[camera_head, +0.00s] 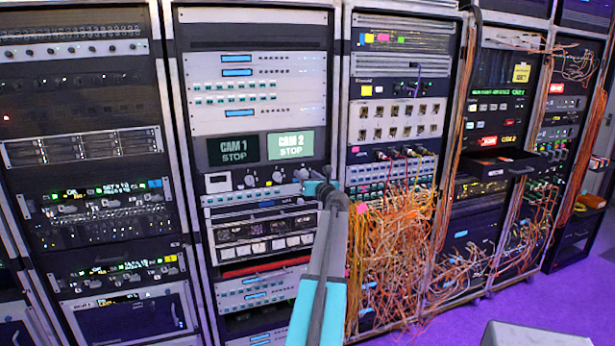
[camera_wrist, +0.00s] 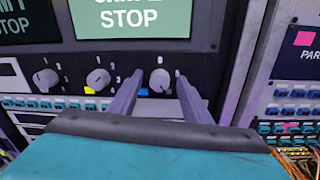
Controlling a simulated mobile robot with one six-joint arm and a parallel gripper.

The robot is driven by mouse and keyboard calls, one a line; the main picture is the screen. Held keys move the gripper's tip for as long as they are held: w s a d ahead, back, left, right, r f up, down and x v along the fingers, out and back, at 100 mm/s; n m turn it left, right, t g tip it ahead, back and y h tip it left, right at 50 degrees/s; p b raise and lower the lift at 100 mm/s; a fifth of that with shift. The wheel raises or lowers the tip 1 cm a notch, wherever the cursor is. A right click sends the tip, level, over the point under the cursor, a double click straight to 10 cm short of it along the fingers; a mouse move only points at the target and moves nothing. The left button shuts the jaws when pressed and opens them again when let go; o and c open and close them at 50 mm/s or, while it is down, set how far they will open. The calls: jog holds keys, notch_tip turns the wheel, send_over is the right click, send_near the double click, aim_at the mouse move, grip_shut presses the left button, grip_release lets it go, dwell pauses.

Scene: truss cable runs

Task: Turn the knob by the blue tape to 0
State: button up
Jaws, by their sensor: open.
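The knob by the blue tape (camera_wrist: 160,80) is a small pale dial on a dark panel in the wrist view. The blue tape (camera_wrist: 145,92) sits just below it, partly hidden by a finger. My gripper (camera_wrist: 160,74) is open, with one finger on each side of this knob; whether either finger touches it I cannot tell. Small white marks surround the knob, one above it resembling a 0. Its pointer direction is too small to tell. In the head view my gripper (camera_head: 316,184) is at the right end of the knob row, below the CAM 2 screen.
A knob by yellow tape (camera_wrist: 98,79) and another pale knob (camera_wrist: 46,81) lie to the left. The CAM 2 STOP screen (camera_wrist: 130,18) is above. A rack post (camera_wrist: 242,62) stands close on the right. Orange cables (camera_head: 392,250) hang from the neighbouring rack.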

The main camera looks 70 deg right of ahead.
jog(key=c, duration=1)
jog(key=shift+d, duration=0.1)
jog(key=shift+c, duration=0.2)
